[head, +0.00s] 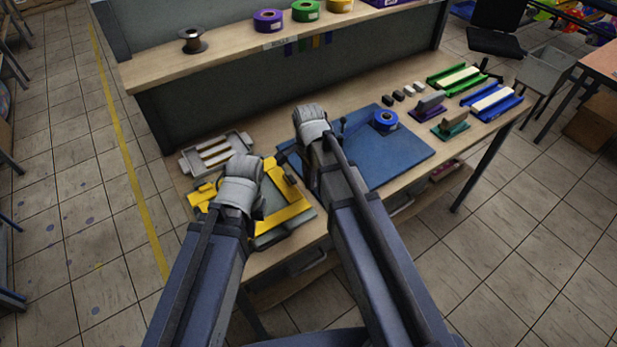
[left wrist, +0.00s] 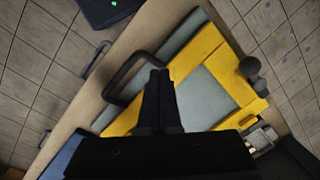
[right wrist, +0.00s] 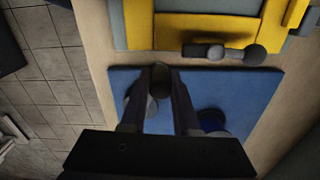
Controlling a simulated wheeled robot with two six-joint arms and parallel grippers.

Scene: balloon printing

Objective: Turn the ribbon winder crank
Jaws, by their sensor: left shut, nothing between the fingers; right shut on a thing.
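The blue ribbon spool (head: 384,120) rests on the blue mat (head: 405,150), and it also shows in the right wrist view (right wrist: 212,121). In the right wrist view my right gripper (right wrist: 160,84) is shut on a dark round knob (right wrist: 159,72), which looks like the winder's crank knob. Rounded grey parts (right wrist: 138,108) show beside and below the fingers. Most of the winder is hidden behind my right arm in the head view. My left gripper (left wrist: 162,76) is shut and empty above the yellow-framed press (left wrist: 205,58), near its dark loop handle (left wrist: 128,80).
A grey tray (head: 238,141) stands behind the press. Dark and light blocks, stamps, and green and blue trays (head: 520,98) stand at the right of the table. Ribbon spools (head: 268,20) sit on the shelf above. The front right of the mat is clear.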

